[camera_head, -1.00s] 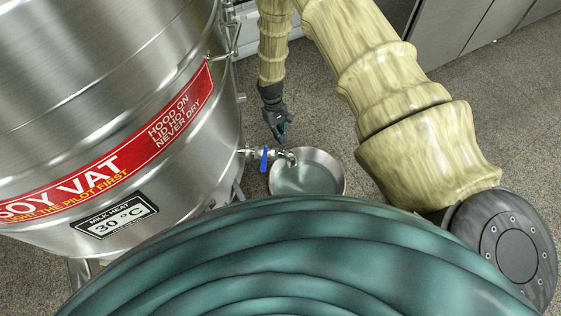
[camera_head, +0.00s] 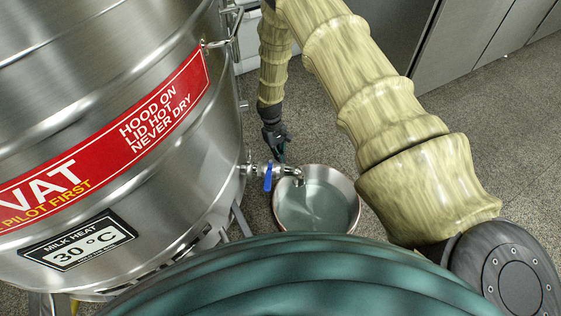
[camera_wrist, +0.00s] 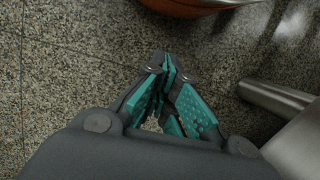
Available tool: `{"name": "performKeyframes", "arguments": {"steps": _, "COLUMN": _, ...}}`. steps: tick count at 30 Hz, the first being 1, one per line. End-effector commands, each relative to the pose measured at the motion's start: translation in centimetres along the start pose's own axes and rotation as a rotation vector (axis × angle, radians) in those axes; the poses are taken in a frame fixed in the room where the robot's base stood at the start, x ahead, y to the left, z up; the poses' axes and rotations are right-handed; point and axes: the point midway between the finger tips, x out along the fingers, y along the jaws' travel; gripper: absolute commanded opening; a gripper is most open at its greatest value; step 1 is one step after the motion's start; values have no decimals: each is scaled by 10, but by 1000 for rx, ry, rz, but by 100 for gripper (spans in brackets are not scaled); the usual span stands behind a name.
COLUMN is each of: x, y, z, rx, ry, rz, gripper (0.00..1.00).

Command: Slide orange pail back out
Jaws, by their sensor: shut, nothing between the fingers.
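The pail (camera_head: 330,222) stands on the floor under the vat's tap in the head view, with a coppery rim and pale liquid or a pale inside. In the wrist view, only an orange curved part of the pail (camera_wrist: 190,6) shows at the top edge. My gripper (camera_head: 281,152) hangs beside the tap, just behind and left of the pail, apart from it. In the wrist view, my gripper (camera_wrist: 168,68) has its teal-padded fingers together, with nothing between them. The pail's front bottom is hidden by my body.
The steel soy vat (camera_head: 190,185) fills the left side, with a blue-levered valve (camera_head: 268,177) sticking out towards the pail. Grey cabinets (camera_head: 470,40) stand behind; speckled floor at right is free.

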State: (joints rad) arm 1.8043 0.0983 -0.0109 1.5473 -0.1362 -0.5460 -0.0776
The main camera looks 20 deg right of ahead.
Motion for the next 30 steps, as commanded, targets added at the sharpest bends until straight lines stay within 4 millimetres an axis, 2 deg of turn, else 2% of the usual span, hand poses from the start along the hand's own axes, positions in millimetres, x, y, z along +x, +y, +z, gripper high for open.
{"name": "performKeyframes", "arguments": {"steps": 1, "x": 13, "y": 0, "z": -1, "rx": 0, "ry": -2, "rz": 0, "gripper": 0}}
{"name": "performKeyframes", "arguments": {"steps": 3, "x": 25, "y": 0, "z": -1, "rx": 0, "ry": -2, "rz": 0, "gripper": 0}}
{"name": "performKeyframes", "arguments": {"steps": 15, "x": 86, "y": -2, "z": -2, "rx": -3, "ry": -1, "rz": 0, "gripper": 0}}
{"name": "performKeyframes", "arguments": {"steps": 22, "x": 90, "y": -2, "z": 24, "rx": -2, "ry": -2, "rz": 1, "gripper": 0}}
{"name": "performKeyframes", "arguments": {"steps": 30, "x": 92, "y": -2, "z": 37, "rx": -2, "ry": 0, "rz": 1, "gripper": 0}}
